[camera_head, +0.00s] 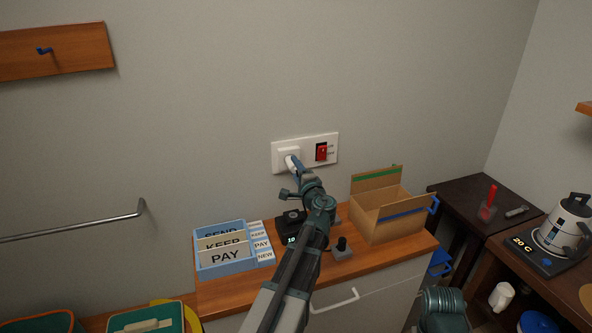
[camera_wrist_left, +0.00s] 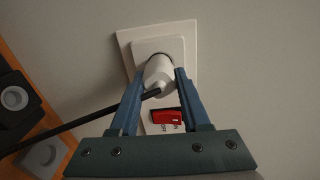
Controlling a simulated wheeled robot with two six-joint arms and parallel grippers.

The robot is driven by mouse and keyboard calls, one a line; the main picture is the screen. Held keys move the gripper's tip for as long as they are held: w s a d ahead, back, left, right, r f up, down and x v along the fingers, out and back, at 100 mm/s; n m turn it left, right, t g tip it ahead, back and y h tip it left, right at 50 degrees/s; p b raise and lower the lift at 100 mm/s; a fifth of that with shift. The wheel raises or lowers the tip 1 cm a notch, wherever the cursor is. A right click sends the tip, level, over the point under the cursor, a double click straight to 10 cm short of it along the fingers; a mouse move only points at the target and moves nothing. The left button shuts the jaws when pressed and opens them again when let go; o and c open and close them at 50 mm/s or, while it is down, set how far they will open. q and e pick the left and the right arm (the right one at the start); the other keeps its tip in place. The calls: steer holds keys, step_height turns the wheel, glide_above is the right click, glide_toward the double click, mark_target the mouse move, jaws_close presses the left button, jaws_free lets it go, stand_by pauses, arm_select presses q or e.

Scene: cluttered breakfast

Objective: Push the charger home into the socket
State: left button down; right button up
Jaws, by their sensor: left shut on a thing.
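The white charger (camera_wrist_left: 160,76) is at the round recess of the wall socket (camera_wrist_left: 140,48), with its front end at the opening. I cannot tell how deep it sits. A black cable runs from it toward the lower left. My left gripper (camera_wrist_left: 160,82) has one blue finger on each side of the charger and is shut on it. In the head view the left gripper (camera_head: 294,165) reaches up to the white socket plate (camera_head: 307,142), and the charger (camera_head: 290,164) shows partly beside the fingers.
A red switch (camera_head: 321,152) sits right of the socket on the same plate. Below, the wooden counter (camera_head: 222,296) holds a blue letter tray (camera_head: 226,262), a small dark device with a display (camera_head: 291,240), and an open cardboard box (camera_head: 388,222). The wall around the plate is clear.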

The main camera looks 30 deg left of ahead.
arm_select(q)
steer(key=shift+w+a, duration=0.35)
stand_by(0.4)
steer(key=shift+c, duration=1.5)
jaws_free()
steer(key=shift+s+d, duration=0.15)
steer(key=v, duration=0.5)
steer(key=shift+s+d, duration=0.25)
